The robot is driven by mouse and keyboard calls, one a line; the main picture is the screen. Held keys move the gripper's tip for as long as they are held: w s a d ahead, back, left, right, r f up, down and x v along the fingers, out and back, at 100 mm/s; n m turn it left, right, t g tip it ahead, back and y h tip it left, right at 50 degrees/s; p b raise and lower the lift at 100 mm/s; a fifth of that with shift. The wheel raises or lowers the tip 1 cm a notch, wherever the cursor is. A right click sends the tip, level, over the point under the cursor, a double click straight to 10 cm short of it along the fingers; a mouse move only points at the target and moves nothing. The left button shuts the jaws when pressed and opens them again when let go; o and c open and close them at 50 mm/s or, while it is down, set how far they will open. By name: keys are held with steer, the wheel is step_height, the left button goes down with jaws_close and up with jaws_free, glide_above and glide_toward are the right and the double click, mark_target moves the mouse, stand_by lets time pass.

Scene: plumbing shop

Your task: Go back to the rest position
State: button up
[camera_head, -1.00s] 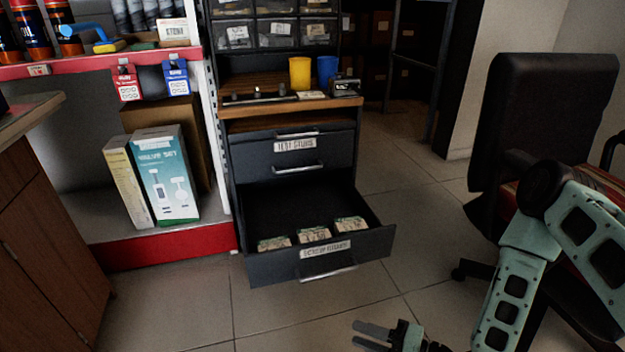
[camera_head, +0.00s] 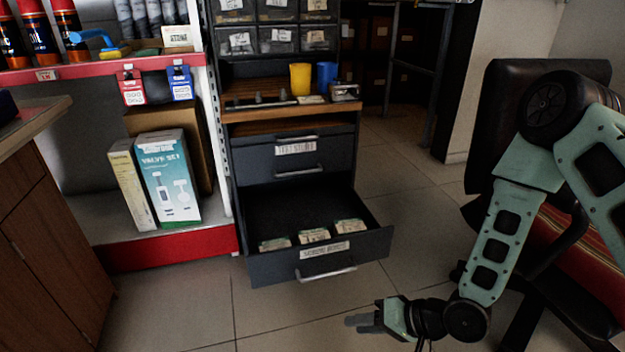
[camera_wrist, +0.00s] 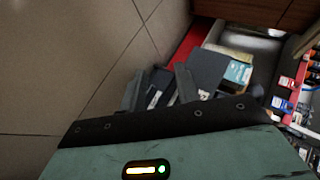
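My gripper (camera_head: 352,321) is low over the tiled floor, in front of and below the open drawer in the head view, clear of it. It points left there. In the wrist view my gripper (camera_wrist: 160,84) shows two dark fingers with a gap between them and nothing held. My green arm comes down from the right side of the head view, bent at the elbow.
An open drawer (camera_head: 330,273) of the dark cabinet holds several small packs. A chair (camera_head: 535,100) stands at the right, behind my arm. A wooden counter (camera_head: 45,250) is at the left, beside a red-edged shelf (camera_head: 165,252). Floor between is clear.

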step_height(320, 180, up, 14)
steer(key=s+d+n+g+h+p, duration=0.1)
steer(key=s+d+n+h, duration=0.1)
steer(key=n+h, duration=0.45)
steer(key=s+d+r+n+g+h+p, duration=0.2)
steer(key=s+r+g+h, duration=0.1)
steer(key=s+r, duration=1.2)
step_height(320, 180, up, 36)
steer(key=p, duration=3.7)
steer(key=shift+w+r, duration=0.2)
steer(key=shift+w, duration=0.1)
